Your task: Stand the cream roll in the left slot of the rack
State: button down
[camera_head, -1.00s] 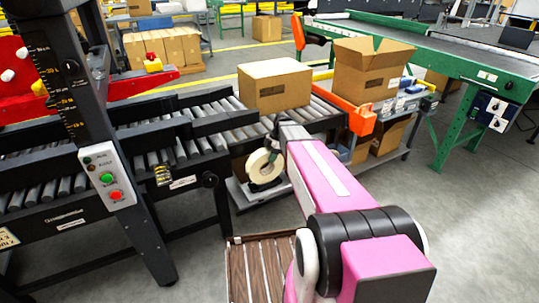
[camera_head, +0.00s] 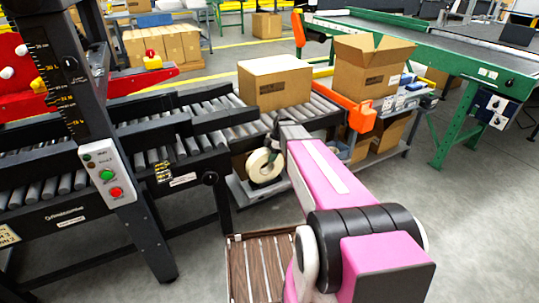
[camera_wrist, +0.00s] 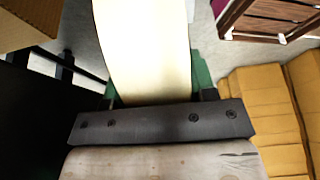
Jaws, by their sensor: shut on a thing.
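The cream roll (camera_head: 254,166) is a ring with a dark centre, held off the floor at the end of my pink arm in the head view. In the wrist view the roll (camera_wrist: 145,45) is a broad cream band rising from between the green fingers. My gripper (camera_wrist: 155,92) is shut on it. The rack looks like the brown slatted wooden thing (camera_head: 250,275) at the bottom of the head view, nearer than the roll. Its corner, with white-tipped bars (camera_wrist: 272,24), shows at the wrist view's top right. I cannot make out its left slot.
A black roller conveyor (camera_head: 190,140) with a carton (camera_head: 275,85) on it runs behind the roll. A grey low cart (camera_head: 250,196) stands beyond the roll. Yellow-brown blocks (camera_wrist: 262,105) lie right of my gripper in the wrist view. Grey floor is clear at right.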

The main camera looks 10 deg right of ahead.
jog(key=shift+f, duration=0.6)
jog(key=shift+f, duration=0.2)
jog(key=shift+c, duration=1.8)
grip_release()
